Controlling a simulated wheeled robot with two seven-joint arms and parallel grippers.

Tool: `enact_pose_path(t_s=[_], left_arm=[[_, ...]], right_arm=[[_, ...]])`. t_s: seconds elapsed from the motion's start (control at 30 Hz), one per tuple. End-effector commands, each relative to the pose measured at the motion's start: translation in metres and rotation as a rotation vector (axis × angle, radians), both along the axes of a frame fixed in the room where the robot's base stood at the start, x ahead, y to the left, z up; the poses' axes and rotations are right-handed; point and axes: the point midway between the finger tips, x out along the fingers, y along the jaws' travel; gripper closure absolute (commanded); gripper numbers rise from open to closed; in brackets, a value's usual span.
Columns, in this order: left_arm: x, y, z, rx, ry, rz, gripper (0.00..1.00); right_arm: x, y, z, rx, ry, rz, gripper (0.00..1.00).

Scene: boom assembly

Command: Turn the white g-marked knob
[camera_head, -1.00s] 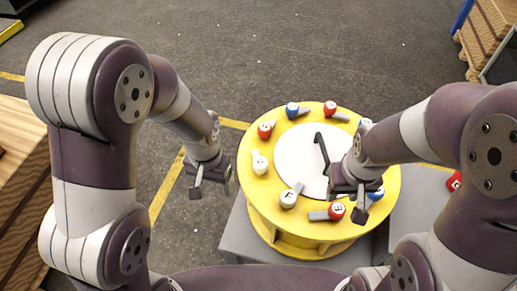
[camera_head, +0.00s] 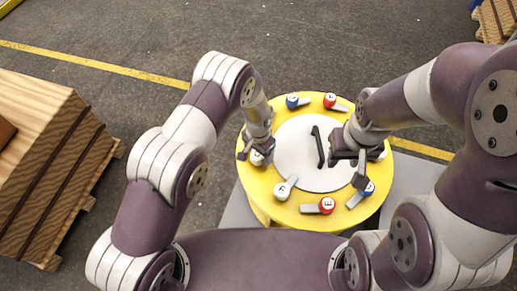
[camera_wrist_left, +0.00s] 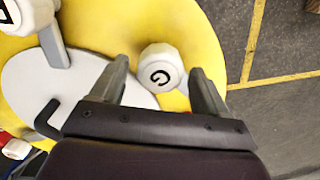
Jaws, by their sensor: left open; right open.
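The white G-marked knob (camera_wrist_left: 160,68) sits on the yellow round table (camera_wrist_left: 205,45). In the left wrist view it lies between the two fingers of my open left gripper (camera_wrist_left: 162,82), with visible gaps on both sides. In the head view my left gripper (camera_head: 254,150) is over the table's left rim and partly hides the white knob (camera_head: 257,159). I cannot tell how far above the knob the fingers are. My right gripper (camera_head: 350,167) is open over the right side of the white disc (camera_head: 295,150), clear of the G-marked knob.
A white F-marked knob (camera_head: 281,190), a red knob (camera_head: 326,205) and several other knobs ring the table. A black bent handle (camera_head: 318,146) stands on the white disc. A wooden crate (camera_head: 50,150) stands at the left, with clear floor between it and the table.

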Motion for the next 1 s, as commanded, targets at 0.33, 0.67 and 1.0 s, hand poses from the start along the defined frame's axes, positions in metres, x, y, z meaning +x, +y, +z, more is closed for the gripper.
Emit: enact_pose_path(t_s=[0.33,0.67,1.0], left_arm=[[0.0,0.0,-0.005,0.0,0.0,0.001,0.25],[0.0,0.0,-0.005,-0.001,-0.001,-0.001,0.81],[0.001,0.0,-0.007,-0.001,-0.002,-0.108,0.8]], right_arm=[[0.0,0.0,0.001,0.0,0.0,0.0,0.57],[0.0,0.0,0.001,0.0,0.0,0.0,0.57],[0.0,0.0,-0.013,0.0,0.0,0.0,0.57]])
